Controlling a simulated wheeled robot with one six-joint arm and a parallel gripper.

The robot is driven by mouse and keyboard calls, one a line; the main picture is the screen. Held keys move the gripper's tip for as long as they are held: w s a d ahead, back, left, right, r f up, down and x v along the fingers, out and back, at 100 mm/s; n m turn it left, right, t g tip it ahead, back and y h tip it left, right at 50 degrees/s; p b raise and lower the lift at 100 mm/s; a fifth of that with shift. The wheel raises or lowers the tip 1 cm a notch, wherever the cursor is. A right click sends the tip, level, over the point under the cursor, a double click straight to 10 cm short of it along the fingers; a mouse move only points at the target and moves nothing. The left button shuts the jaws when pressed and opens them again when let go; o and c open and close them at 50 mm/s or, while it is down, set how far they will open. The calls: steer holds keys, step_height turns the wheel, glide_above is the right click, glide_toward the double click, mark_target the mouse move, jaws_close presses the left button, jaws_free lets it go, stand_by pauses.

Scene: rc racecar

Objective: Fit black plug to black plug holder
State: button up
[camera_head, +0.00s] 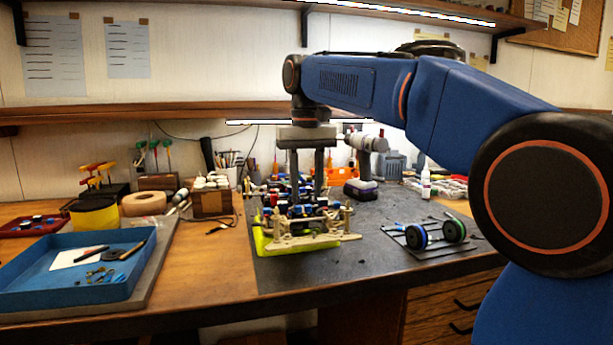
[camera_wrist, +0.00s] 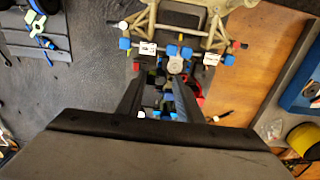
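The RC car chassis (camera_head: 300,238) stands on the dark mat, with beige arms, a yellow-green edge and a dense mix of blue, red, white and black parts. In the wrist view its beige frame (camera_wrist: 180,14) is at the top, with blue and white connectors below it. My gripper (camera_head: 308,198) points straight down over the chassis, and its fingertips reach in among the parts. In the wrist view my gripper (camera_wrist: 159,90) has its two dark fingers apart, with small blue and dark parts between or beneath them. I cannot make out the black plug or its holder among these parts.
A blue tray (camera_head: 40,294) with small tools is at the left, beside a yellow-and-black container (camera_head: 94,217). Wheels (camera_head: 416,237) lie on the mat at the right. A cordless drill (camera_head: 366,165) stands behind. Bare mat shows at front right.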

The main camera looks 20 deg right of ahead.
mark_target(307, 198)
step_height(307, 198, up, 12)
steer(key=shift+f, duration=0.15)
stand_by(0.3)
stand_by(0.5)
